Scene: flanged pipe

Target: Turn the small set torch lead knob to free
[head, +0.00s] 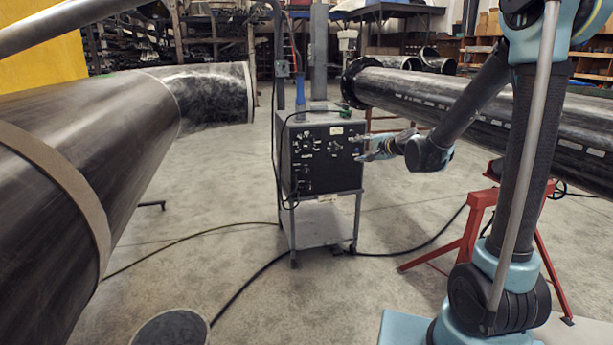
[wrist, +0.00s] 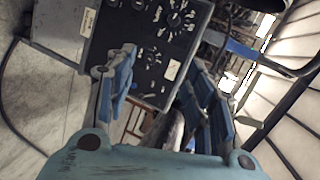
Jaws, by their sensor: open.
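The small set (head: 318,155) is a grey box with a black front panel, standing on a wheeled cart in the head view. Its panel carries several knobs and dials with pale marks. The panel (wrist: 150,55) also shows tilted in the wrist view, with a knob (wrist: 175,20) near its upper part. I cannot tell which knob is the torch lead knob, and the labels are too small to read. My gripper (head: 359,148) is open and empty at the panel's right side in the head view.
A large pipe (head: 90,150) fills the left, and a black flanged pipe (head: 480,105) lies behind my arm on a red stand (head: 475,225). Dark cables (head: 245,285) run over the floor, which is otherwise mostly open.

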